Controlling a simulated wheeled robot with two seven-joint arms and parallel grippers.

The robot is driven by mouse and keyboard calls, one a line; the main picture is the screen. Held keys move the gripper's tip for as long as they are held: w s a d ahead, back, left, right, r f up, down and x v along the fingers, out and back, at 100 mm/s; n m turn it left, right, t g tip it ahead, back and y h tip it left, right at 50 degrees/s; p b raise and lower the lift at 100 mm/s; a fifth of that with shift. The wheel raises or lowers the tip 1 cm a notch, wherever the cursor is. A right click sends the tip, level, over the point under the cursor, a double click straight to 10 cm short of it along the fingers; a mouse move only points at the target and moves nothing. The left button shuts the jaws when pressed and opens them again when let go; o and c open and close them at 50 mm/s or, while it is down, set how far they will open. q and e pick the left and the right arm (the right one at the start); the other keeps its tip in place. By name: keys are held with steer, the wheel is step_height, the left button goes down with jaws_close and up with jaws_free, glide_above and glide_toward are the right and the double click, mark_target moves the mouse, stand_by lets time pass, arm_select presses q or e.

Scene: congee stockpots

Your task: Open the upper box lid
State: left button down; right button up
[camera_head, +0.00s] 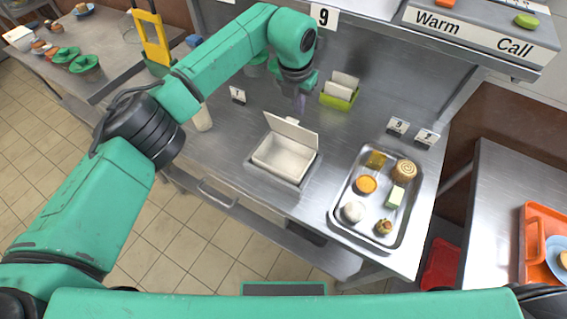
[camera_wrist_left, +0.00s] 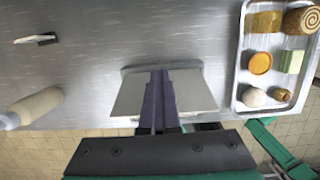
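A white box (camera_head: 283,158) stands on the steel counter in the head view. Its lid (camera_head: 293,131) is raised at the back edge, so the pale inside shows. My left gripper (camera_head: 300,106) points down just behind and above the lid, with no clear contact visible. In the left wrist view the two dark purple fingers (camera_wrist_left: 160,74) lie side by side with almost no gap, and nothing is seen between them. The grey lid (camera_wrist_left: 195,92) shows on both sides of the fingers, which hide its middle. My right gripper is not in view.
A metal tray (camera_head: 337,205) with several food pieces lies right of the box. A green holder with white cards (camera_head: 339,92) stands behind it. A pale bottle (camera_head: 202,119) stands to the left, near a small number card (camera_head: 237,94). The counter between is mostly clear.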

arm_select(q)
steer(key=shift+w+d+f+b, duration=0.15)
steer(key=shift+w+d, duration=0.15)
steer(key=shift+w, duration=0.25)
steer(key=shift+w+d+r+b, duration=0.1)
steer(key=shift+w+d+b, duration=0.05)
steer(key=shift+w+d, duration=0.3)
steer(key=shift+w+d+f+b, duration=0.1)
steer(key=shift+w+d+b, duration=0.1)
steer(key=shift+w, duration=0.4)
steer(key=c, duration=0.5)
jaws_free()
step_height(320, 180, up, 9)
steer(key=p, duration=0.6)
steer(key=shift+p, duration=0.35)
